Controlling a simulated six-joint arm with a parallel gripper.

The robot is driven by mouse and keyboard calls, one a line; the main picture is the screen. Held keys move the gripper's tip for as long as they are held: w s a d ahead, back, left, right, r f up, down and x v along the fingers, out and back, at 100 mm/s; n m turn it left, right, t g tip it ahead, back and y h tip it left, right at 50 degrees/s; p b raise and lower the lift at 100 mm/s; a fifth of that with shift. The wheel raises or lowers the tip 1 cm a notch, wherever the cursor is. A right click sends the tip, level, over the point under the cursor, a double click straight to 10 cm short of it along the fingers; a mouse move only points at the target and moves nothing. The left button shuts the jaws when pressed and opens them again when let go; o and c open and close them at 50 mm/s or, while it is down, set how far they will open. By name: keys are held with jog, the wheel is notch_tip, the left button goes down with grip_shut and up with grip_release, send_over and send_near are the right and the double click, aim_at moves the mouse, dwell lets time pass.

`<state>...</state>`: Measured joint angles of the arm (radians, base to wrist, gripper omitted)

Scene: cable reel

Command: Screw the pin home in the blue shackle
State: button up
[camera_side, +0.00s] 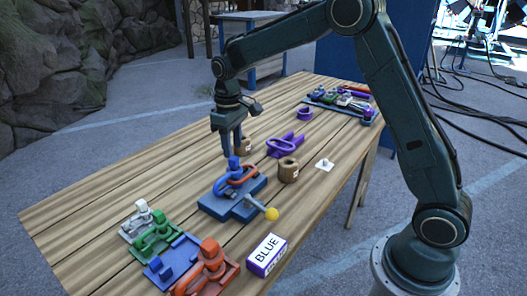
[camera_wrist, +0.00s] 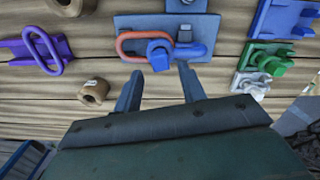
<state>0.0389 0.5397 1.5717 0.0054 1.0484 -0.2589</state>
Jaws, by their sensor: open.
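The blue shackle (camera_side: 250,183) lies on a blue base plate (camera_side: 217,207), and it also shows in the wrist view (camera_wrist: 193,50). An orange link (camera_side: 245,171) sits beside it, touching or linked with it; I cannot tell which. A blue pin with a blocky head (camera_side: 234,163) stands up at the shackle; the head shows in the wrist view (camera_wrist: 160,57). How deep the pin sits is hidden. My gripper (camera_side: 232,155) points down, open and empty, just behind the pin head. In the wrist view its fingertips (camera_wrist: 158,72) lie on either side of the head's line, apart from it.
A box marked BLUE (camera_side: 267,256) stands near the edge. Brown spools (camera_side: 289,170) and a purple shackle piece (camera_side: 285,146) lie behind.

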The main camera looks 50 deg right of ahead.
aim_at(234, 158)
jog(key=shift+f, duration=2.05)
grip_shut()
jog(key=shift+m, duration=0.3)
